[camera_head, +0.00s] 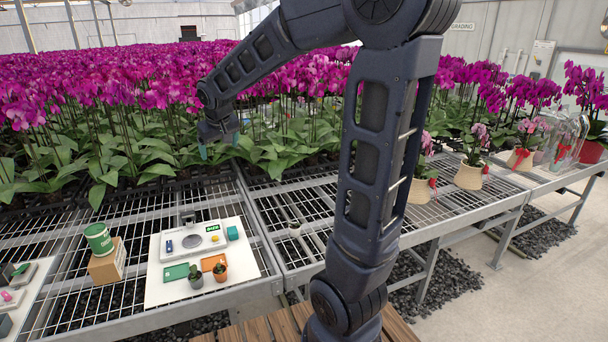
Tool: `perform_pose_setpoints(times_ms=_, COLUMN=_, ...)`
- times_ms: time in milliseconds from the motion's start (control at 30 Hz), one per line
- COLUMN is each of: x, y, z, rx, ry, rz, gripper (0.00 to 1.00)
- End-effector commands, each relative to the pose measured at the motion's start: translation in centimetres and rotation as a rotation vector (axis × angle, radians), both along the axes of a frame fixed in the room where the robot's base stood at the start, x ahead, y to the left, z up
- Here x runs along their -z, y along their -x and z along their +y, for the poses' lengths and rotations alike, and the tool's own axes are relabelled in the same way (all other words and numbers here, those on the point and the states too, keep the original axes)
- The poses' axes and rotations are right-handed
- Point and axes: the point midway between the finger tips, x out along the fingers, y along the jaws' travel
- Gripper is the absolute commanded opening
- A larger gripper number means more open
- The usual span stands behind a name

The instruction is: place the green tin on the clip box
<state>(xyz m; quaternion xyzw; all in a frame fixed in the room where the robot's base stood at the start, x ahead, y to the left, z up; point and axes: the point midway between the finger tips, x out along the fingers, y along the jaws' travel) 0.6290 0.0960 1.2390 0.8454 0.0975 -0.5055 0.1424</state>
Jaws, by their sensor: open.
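The green tin (98,238) has a pale band and sits on top of a small tan cardboard box (107,263), which appears to be the clip box. The tin looks slightly tilted in this view and reaches toward the box's left side. The box stands on the wire bench left of a white board. My gripper (219,146) is open and empty. It hangs in the air before the orchid leaves, above and to the right of the tin, well apart from it.
The white board (238,273) holds a grey scale-like device (192,241), green and orange cards and two small potted plants (220,272). Dense magenta orchids (130,90) fill the back. Wrapped potted orchids (469,174) stand at right.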

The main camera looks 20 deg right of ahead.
Motion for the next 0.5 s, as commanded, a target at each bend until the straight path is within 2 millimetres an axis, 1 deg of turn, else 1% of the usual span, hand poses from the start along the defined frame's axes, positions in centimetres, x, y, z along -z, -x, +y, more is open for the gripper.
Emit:
perform_pose_setpoints(times_ms=33, x=-0.6, y=1.4, z=-1.9, rx=0.027, ry=-0.001, rz=0.001, gripper=0.86)
perform_pose_setpoints(times_ms=100, x=-1.0, y=3.3, z=-4.1, rx=0.060, ry=-0.004, rz=0.006, gripper=0.86)
perform_pose_setpoints(times_ms=167, x=-1.3, y=5.0, z=-5.8, rx=0.085, ry=-0.008, rz=0.014, gripper=0.86)
perform_pose_setpoints(times_ms=200, x=-1.4, y=6.2, z=-7.0, rx=0.103, ry=-0.011, rz=0.018, gripper=0.86)
perform_pose_setpoints(times_ms=267, x=-1.5, y=8.0, z=-8.5, rx=0.129, ry=-0.016, rz=0.026, gripper=0.86)
perform_pose_setpoints(times_ms=400, x=-1.4, y=12.3, z=-11.8, rx=0.186, ry=-0.035, rz=0.042, gripper=0.86)
perform_pose_setpoints(times_ms=500, x=-1.1, y=15.4, z=-13.7, rx=0.224, ry=-0.053, rz=0.053, gripper=0.86)
